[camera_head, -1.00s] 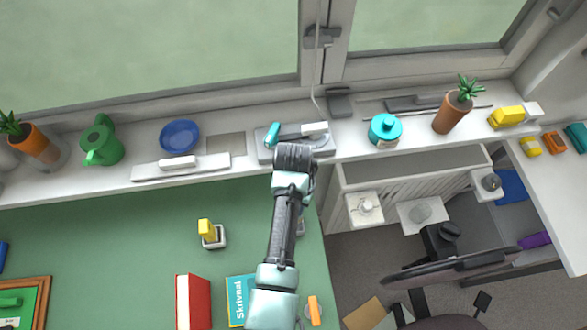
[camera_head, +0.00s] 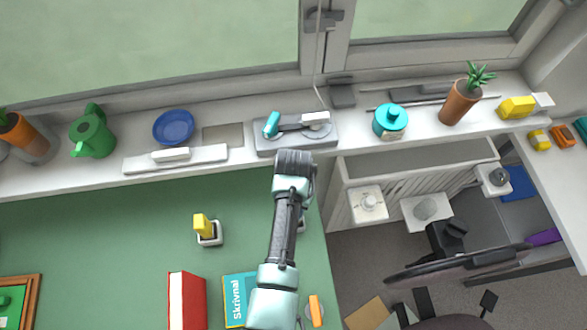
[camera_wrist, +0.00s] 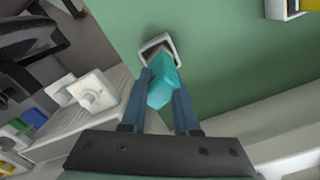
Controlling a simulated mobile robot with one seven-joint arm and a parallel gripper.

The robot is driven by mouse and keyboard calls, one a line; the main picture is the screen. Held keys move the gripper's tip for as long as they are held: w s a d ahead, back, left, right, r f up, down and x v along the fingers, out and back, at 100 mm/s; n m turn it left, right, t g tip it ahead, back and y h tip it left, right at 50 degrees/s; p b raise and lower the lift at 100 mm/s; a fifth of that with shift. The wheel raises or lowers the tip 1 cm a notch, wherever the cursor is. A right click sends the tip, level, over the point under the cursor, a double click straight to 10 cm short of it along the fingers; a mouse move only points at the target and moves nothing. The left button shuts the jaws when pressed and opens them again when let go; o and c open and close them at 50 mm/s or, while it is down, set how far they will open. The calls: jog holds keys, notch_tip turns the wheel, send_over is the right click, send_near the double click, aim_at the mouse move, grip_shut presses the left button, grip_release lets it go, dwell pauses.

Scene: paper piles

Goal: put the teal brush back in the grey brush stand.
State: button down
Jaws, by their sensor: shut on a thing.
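The teal brush (camera_wrist: 163,90) is between the two blue fingers of my gripper (camera_wrist: 164,92) in the wrist view, and the gripper is shut on it. The small grey square brush stand (camera_wrist: 172,38) is on the green desk just beyond the brush. The brush's far end overlaps the stand's opening; I cannot tell whether it is inside or above it. In the head view my arm hides the gripper and brush, and only an edge of the stand (camera_head: 302,224) shows beside the arm.
A yellow brush (camera_head: 202,224) stands in a second holder (camera_head: 210,238) to the left. A red book (camera_head: 187,302) and a teal book (camera_head: 236,300) lie near my arm. The window sill (camera_head: 60,172) with several objects runs behind. The desk's right edge is close.

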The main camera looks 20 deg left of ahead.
jog(key=shift+f+b, duration=0.5)
jog(key=shift+f, duration=0.15)
jog(key=c, duration=0.6)
grip_release()
jog(key=shift+r, duration=0.1)
